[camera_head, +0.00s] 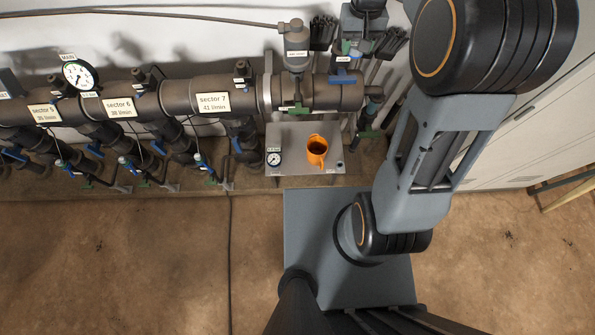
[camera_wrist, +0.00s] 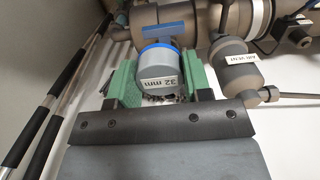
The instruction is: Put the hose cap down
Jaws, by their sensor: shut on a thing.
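The hose cap (camera_wrist: 158,66) is a grey cylinder with a blue band and a white label reading "32 mm". It is between the two green fingers of my gripper (camera_wrist: 157,60) in the wrist view, and my gripper is shut on it. In the head view, my gripper is at the top, above the manifold's right end, and the cap is hard to make out there.
The air vent (camera_wrist: 232,62) stands close to the right of my gripper. The manifold pipe (camera_head: 180,98) runs along the wall with valves and a gauge. A metal shelf (camera_head: 292,133) below it holds an orange jug (camera_head: 316,150) and a small gauge (camera_head: 274,159).

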